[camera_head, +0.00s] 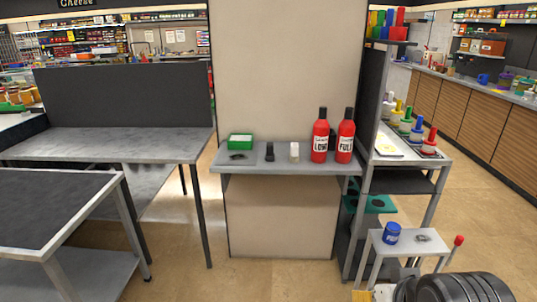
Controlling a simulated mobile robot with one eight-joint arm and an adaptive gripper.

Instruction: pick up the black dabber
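A small black upright item (269,152), which looks like the black dabber, stands on the grey shelf (230,165) in front of the beige column. It stands between a green box on its left and a small white bottle (294,153) on its right, apart from both. Another dark shape (332,142) shows partly between two red bottles; I cannot tell what it is.
The two red bottles, one on the left (320,137) and one on the right (345,137), stand at the shelf's right end. The green box (240,141) has a dark flat item in front. A low stand (375,240) holds a blue jar (392,232). Grey tables stand left; floor before the column is clear.

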